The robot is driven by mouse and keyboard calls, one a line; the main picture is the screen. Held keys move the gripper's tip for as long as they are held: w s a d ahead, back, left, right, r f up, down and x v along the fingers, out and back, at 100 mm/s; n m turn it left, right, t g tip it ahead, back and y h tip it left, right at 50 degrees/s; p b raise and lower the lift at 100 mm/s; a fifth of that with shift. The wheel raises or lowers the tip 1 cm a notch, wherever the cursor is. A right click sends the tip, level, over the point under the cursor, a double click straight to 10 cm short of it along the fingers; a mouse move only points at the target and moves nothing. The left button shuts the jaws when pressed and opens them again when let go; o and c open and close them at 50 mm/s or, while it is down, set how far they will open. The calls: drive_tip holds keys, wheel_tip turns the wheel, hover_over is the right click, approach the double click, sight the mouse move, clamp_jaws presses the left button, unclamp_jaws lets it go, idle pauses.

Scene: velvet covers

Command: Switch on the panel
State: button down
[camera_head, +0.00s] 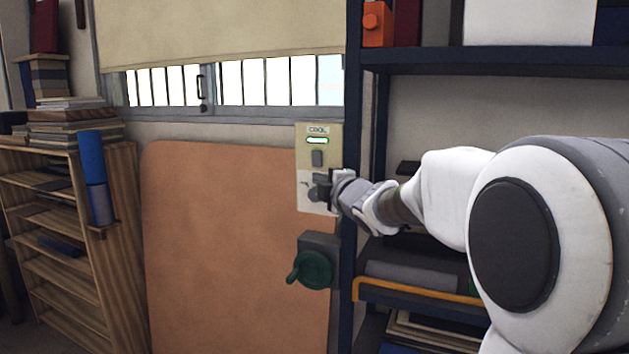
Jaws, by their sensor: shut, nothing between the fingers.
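The panel (302,160) is a tall cream plate on the wall, labelled "COOL" at its top. A grey rocker-like switch (317,158) sits below the light. My gripper (318,190) is shut and empty, in front of the panel's lower part, below the grey switch. It hides part of the lower plate, and a small dark part shows beside its tip. I cannot tell whether the fingertips touch the panel.
A grey box with a green rotary handle (315,270) is mounted below the panel. A dark blue shelf (353,110) stands close on the right, beside my arm. A tan board (230,240) leans at left, near a wooden rack (125,240).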

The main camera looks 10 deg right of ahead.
drive_tip(key=shift+f+b+v, duration=0.15)
drive_tip(key=shift+f+v, duration=0.05)
drive_tip(key=shift+v, duration=1.15)
drive_tip(key=shift+f+b+v, duration=0.15)
drive_tip(key=shift+v, duration=1.2)
drive_tip(key=s+d+f+m+g+h+b, duration=0.35)
drive_tip(key=s+f+m+g+h, duration=0.35)
drive_tip(key=s+f+m, duration=0.95)
drive_tip(key=s+a+m+g+y+p, duration=0.1)
drive_tip(key=s+a+g, duration=0.1)
drive_tip(key=s, duration=0.7)
drive_tip(key=s+a+f+m+g+y+p, duration=0.1)
drive_tip(key=s+a+m+g+y+p, duration=0.1)
drive_tip(key=s, duration=0.7)
drive_tip(key=shift+a+y, duration=0.3)
drive_tip(key=shift+a, duration=0.5)
drive_tip(key=c, duration=1.6)
unclamp_jaws()
